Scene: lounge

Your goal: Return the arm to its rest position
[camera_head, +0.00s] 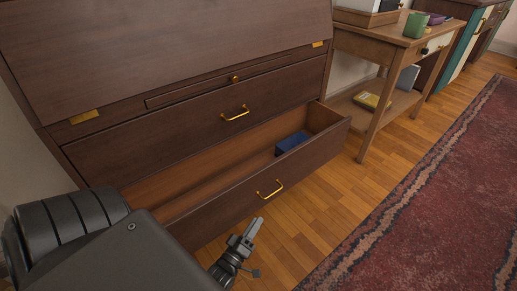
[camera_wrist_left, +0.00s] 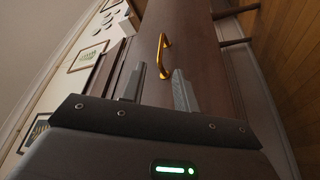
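My left gripper (camera_head: 252,238) is in front of the open lower drawer (camera_head: 235,196) of a dark brown cabinet, at the bottom middle of the head view. In the left wrist view its two fingers (camera_wrist_left: 159,82) stand apart with nothing between them. A brass handle (camera_wrist_left: 164,55) shows beyond the fingertips, apart from them. In the head view the drawer's brass handle (camera_head: 270,190) is just above and right of the gripper, and nothing holds it. My right gripper is not in view.
A blue box (camera_head: 291,142) lies inside the open drawer. The upper drawer (camera_head: 180,135) is shut. A wooden side table (camera_head: 373,42) with several items stands to the right. A red rug (camera_head: 455,190) lies on the wooden floor. Floor in front of the drawer is clear.

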